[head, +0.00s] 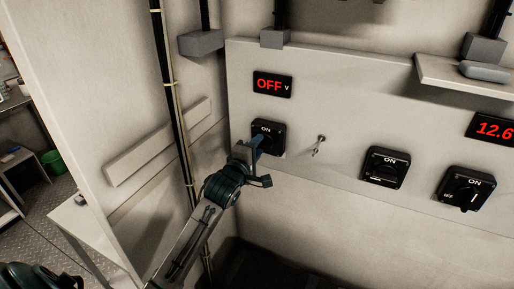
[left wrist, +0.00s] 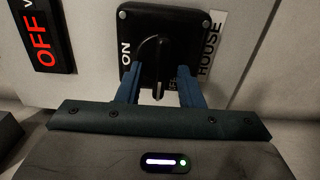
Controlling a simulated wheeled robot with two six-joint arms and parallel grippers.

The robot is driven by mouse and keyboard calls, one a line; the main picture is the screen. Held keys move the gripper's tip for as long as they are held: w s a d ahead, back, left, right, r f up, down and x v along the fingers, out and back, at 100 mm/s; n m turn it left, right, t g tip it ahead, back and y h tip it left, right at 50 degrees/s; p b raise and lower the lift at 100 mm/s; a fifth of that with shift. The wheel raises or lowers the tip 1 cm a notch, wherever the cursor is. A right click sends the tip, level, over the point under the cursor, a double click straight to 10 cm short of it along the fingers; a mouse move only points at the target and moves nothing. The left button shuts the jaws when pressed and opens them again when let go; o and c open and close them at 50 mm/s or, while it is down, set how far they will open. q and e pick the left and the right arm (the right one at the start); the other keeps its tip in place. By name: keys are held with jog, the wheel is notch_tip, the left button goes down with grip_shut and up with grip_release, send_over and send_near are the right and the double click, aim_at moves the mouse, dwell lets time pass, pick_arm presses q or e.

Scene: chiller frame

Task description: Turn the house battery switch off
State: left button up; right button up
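The house battery switch (head: 268,129) is a black square plate with a rotary knob, on the pale panel at centre left. The left wrist view shows its HOUSE label beside the plate (left wrist: 181,22). Its knob (left wrist: 154,55) lies crosswise to the ON mark, its pale-marked end on the side of the partly hidden OFF mark. The display (head: 272,84) above it reads OFF. My left gripper (head: 260,146) is at the switch, its blue fingers (left wrist: 160,82) apart on either side of the knob, with gaps visible.
Two similar switches stand to the right, one in the middle (head: 385,167) and one farther right (head: 465,188). A small key-like fitting (head: 319,146) sticks out between. A vertical conduit (head: 172,100) runs left of the panel.

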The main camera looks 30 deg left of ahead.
pick_arm(q)
jog(key=s+b, duration=0.4)
jog(key=s, duration=0.7)
jog(key=shift+d, duration=0.3)
jog(key=shift+w, duration=0.1)
